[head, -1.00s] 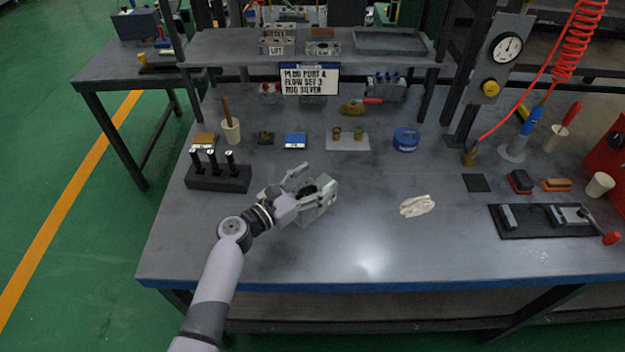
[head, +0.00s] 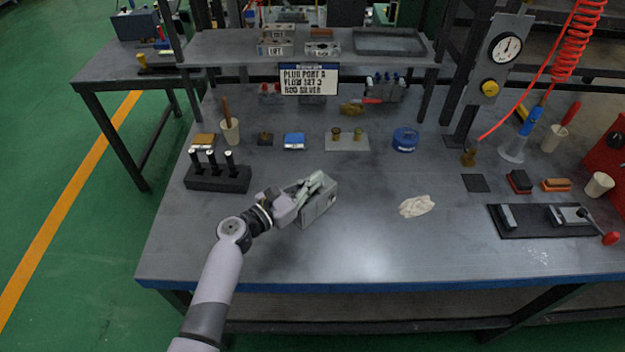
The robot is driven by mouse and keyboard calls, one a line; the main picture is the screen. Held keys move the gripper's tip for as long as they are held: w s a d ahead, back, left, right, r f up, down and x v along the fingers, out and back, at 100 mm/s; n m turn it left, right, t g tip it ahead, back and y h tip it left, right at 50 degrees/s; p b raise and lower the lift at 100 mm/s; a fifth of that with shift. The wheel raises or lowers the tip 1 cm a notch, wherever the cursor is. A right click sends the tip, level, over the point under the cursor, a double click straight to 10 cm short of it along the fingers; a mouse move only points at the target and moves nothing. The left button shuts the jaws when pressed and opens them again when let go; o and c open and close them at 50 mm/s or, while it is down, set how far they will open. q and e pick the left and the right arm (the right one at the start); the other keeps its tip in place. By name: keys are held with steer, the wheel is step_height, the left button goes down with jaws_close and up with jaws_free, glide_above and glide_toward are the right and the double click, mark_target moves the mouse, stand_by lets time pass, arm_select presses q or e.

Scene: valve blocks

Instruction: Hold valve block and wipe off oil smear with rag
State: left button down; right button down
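The grey metal valve block (head: 318,209) sits on the bench left of centre, with a round port on its right end. My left gripper (head: 315,182) is over the block's top, with its two fingers drawn close together. The fingers cover much of the top, and I cannot see anything between them. No oil smear can be made out. The cream rag (head: 417,206) lies crumpled on the bench to the right of the block, apart from it. My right gripper is not in view.
A black holder with several upright tools (head: 217,180) stands left of the block. A sign (head: 309,79), a blue tin (head: 405,139) and small parts stand behind. A black mat with a red-knobbed lever clamp (head: 570,216) lies at right. The bench's front middle is clear.

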arm_select(q)
steer(key=c, duration=2.4)
jaws_free()
steer(key=c, duration=0.6)
jaws_free()
steer(key=shift+c, duration=0.2)
steer(key=shift+a, duration=0.1)
steer(key=v, duration=1.2)
steer(key=shift+s, duration=0.15)
